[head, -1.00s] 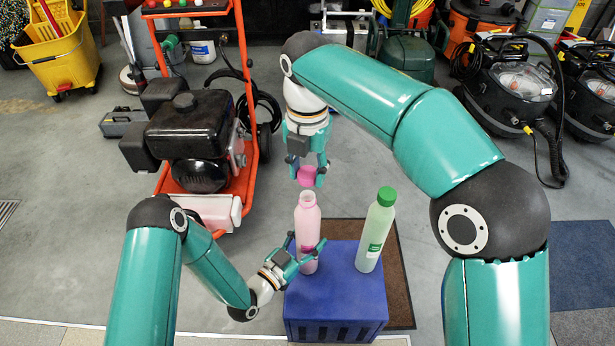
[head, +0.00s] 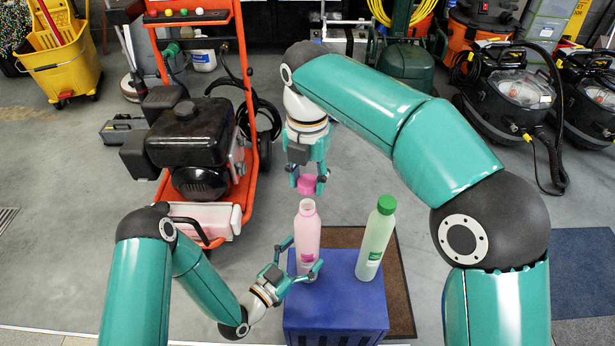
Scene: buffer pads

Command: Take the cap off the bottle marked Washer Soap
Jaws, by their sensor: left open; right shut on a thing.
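A pink bottle (head: 307,232) stands upright and uncapped on a blue crate (head: 335,318); its label is too small to read. My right gripper (head: 307,186) is shut on the pink cap (head: 307,184) and holds it just above the bottle's open neck. My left gripper (head: 299,258) is open at the lower part of the pink bottle, its fingers beside it. A light green bottle (head: 376,240) with a green cap (head: 387,204) stands upright to the right on the same crate. Its label is also unreadable.
A brown mat (head: 400,300) lies under the crate. A pressure washer with an orange frame (head: 249,110) stands to the left, and black vacuum machines (head: 515,90) stand at the back right.

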